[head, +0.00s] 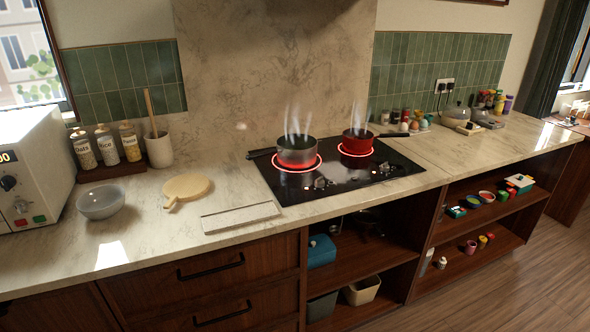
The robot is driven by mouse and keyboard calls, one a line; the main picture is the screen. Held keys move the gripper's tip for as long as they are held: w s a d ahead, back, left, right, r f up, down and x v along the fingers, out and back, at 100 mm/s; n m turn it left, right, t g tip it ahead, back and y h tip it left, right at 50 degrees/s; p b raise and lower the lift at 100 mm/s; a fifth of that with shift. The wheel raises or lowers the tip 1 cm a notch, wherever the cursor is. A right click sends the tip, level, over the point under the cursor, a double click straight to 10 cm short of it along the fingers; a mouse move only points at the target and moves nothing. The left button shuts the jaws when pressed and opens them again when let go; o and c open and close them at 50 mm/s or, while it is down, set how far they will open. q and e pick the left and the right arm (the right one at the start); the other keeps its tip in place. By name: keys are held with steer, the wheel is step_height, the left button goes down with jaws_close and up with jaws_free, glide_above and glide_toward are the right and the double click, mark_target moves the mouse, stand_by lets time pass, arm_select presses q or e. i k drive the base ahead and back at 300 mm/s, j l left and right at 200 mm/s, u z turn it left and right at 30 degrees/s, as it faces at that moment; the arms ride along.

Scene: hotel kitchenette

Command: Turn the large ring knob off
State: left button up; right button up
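A black glass cooktop (340,186) is set into the marble counter. Its left ring (298,170) looks the larger and glows red around a steaming grey pot (297,152). The right ring (355,154) looks smaller and also glows red, under a steaming red pan (357,141). Small knobs stand near the cooktop's front: one group (320,183) in front of the left ring and another (385,168) further right. They are too small for me to read their settings or tell which serves which ring. Neither of my grippers is in view.
Left of the cooktop lie a round wooden board (187,187) and a pale flat tray (240,217). The pot's dark handle (262,153) points left. Open shelves (365,262) are below.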

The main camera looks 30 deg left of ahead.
mark_target(319, 183)
steer(key=i+l+u, duration=0.1)
steer(key=u, duration=0.3)
steer(key=i+l+u, duration=0.25)
steer(key=u, duration=0.2)
steer(key=i+l+u, duration=0.15)
steer(key=u, duration=0.25)
steer(key=i+l+u, duration=0.1)
steer(key=l+u, duration=0.3)
steer(key=i+l+u, duration=0.1)
steer(key=l+u, duration=0.3)
steer(key=j, duration=0.1)
